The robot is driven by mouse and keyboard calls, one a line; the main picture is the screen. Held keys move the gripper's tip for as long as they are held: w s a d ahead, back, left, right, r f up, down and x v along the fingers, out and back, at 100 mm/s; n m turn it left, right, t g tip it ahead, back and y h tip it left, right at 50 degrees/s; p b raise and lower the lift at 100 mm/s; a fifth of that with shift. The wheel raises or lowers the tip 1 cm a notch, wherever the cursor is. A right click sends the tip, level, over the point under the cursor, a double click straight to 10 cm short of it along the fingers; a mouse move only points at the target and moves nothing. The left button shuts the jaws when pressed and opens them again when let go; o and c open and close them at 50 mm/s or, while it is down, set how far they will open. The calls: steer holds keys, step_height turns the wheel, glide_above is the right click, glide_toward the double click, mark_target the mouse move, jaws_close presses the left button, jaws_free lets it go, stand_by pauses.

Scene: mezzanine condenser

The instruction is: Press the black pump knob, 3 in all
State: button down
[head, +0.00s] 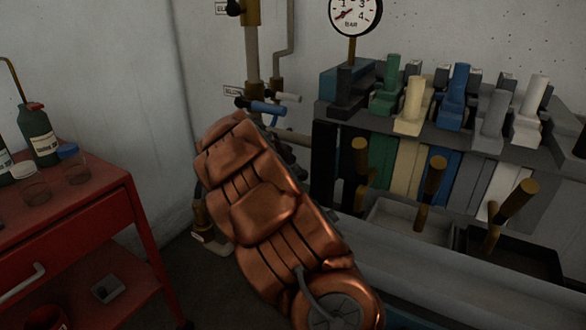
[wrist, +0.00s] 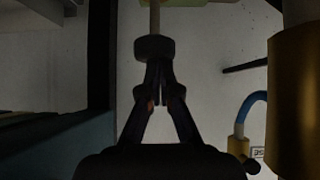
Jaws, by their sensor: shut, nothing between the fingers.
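The black pump knob (wrist: 154,47) shows in the wrist view at the top middle, on a pale rod. My gripper (wrist: 159,72) is shut and empty, with its dark fingertips together right at the knob. I cannot tell whether they touch it. In the head view I cannot make out the knob, and my copper-coloured arm covers the middle of the picture and hides most of the gripper.
In the head view, a red cart (head: 75,222) with bottles and jars stands at the left. A brass pipe (wrist: 293,105) runs close by in the wrist view.

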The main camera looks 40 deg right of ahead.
step_height(320, 180, down, 5)
steer(key=b, duration=0.4)
steer(key=shift+r, duration=0.15)
stand_by(0.4)
steer(key=shift+s+a, duration=0.1)
steer(key=b+v, duration=0.1)
steer(key=v, duration=0.9)
steer(key=shift+r+b, duration=0.25)
steer(key=shift+b, duration=0.15)
